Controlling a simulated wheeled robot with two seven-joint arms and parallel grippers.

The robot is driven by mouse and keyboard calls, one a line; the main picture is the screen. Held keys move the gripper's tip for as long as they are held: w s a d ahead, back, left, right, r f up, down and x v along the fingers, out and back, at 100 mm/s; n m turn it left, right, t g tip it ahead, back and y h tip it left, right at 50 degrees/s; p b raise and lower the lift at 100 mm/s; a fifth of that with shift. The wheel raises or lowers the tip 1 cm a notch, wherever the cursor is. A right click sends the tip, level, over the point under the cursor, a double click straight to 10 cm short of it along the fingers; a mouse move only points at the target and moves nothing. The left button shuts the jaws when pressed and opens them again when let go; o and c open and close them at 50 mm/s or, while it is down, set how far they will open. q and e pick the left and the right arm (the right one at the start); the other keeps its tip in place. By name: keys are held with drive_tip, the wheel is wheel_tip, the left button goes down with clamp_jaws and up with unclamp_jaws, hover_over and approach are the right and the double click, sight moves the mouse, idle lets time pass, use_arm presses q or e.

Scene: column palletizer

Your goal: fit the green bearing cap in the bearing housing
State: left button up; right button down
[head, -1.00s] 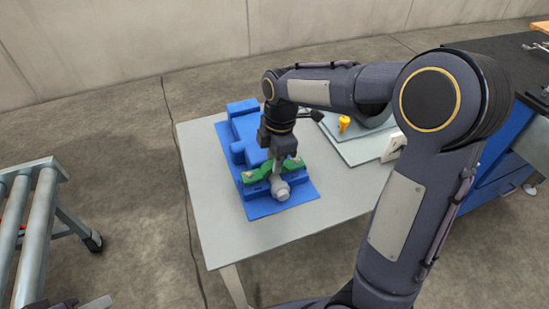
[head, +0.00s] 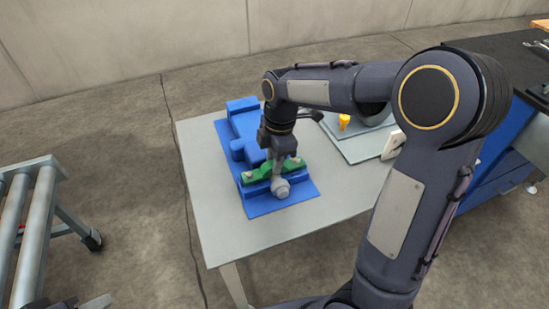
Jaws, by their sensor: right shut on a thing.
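The green bearing cap (head: 258,174) lies across the near part of the blue bearing housing (head: 247,142), over a grey shaft whose rounded end (head: 280,188) sticks out toward me. My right gripper (head: 277,168) points down and is shut on the cap at its middle. The cap looks level and low in the housing; whether it is fully seated I cannot tell, because the gripper hides its middle. A bit of my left gripper (head: 82,303) shows at the bottom left edge, far from the housing; its jaws are mostly cut off.
The housing stands on a light grey table (head: 220,235) with free room in front. A grey tray (head: 362,148) with a yellow part (head: 344,121) lies to the right, partly behind my arm. A roller conveyor (head: 35,230) stands at left, a blue workbench (head: 490,177) at right.

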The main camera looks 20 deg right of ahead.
drive_tip(key=shift+f, duration=0.1)
idle(0.4)
drive_tip(key=c, duration=1.1)
unclamp_jaws()
drive_tip(key=shift+d+r+p, duration=0.2)
drive_tip(key=shift+r+p, duration=0.2)
drive_tip(key=shift+r, duration=1.55)
drive_tip(key=shift+d+r+p, duration=0.2)
drive_tip(key=shift+r+p, duration=0.15)
drive_tip(key=shift+r, duration=1.6)
